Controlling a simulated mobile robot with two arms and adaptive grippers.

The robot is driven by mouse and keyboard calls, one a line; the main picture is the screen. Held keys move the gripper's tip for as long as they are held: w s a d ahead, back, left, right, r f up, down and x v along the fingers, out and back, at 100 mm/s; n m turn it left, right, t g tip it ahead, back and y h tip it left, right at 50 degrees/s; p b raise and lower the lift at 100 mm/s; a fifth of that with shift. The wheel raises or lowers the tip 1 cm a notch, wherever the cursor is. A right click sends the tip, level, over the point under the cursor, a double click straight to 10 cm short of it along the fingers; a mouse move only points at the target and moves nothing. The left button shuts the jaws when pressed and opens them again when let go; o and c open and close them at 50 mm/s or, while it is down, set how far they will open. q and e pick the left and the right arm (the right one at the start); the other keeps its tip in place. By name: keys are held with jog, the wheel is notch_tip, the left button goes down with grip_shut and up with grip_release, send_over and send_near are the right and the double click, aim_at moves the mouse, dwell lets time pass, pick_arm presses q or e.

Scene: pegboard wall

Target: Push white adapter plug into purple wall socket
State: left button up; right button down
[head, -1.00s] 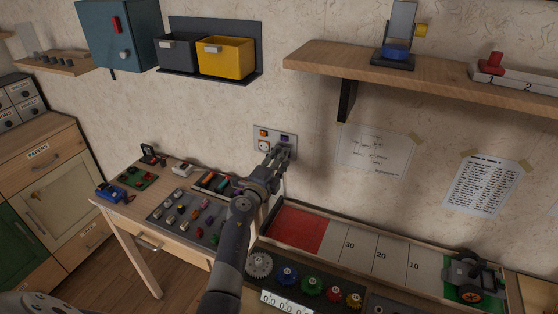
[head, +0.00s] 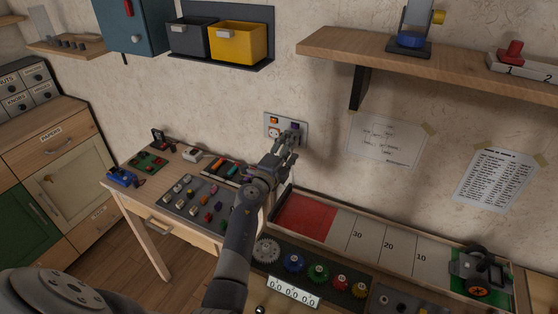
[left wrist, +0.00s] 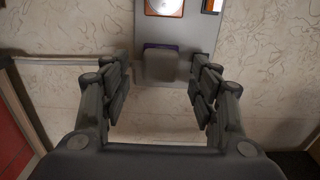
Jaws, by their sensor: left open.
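A grey wall plate (head: 271,118) is on the wall, with an orange part and a round white socket on its left half. My left gripper (head: 291,141) is at the plate's right half, its fingers open. In the left wrist view a blocky plug (left wrist: 161,66), grey in shadow, sits at the plate (left wrist: 188,22) between the two open fingers (left wrist: 158,90), apart from both. A purple edge of the socket (left wrist: 160,45) shows behind it; I cannot tell how deep the plug sits. In the head view my fingers mostly cover it. My right gripper is not in view.
A wooden shelf (head: 440,68) juts out at upper right. Yellow (head: 238,43) and dark grey bins hang above the plate. Below are a table with small parts, a white box (head: 194,154) and a long tray with a red section (head: 306,215).

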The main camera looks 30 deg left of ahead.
pick_arm(q)
jog(key=s, duration=1)
jog(key=shift+s+d, duration=0.25)
jog(key=shift+s, duration=0.1)
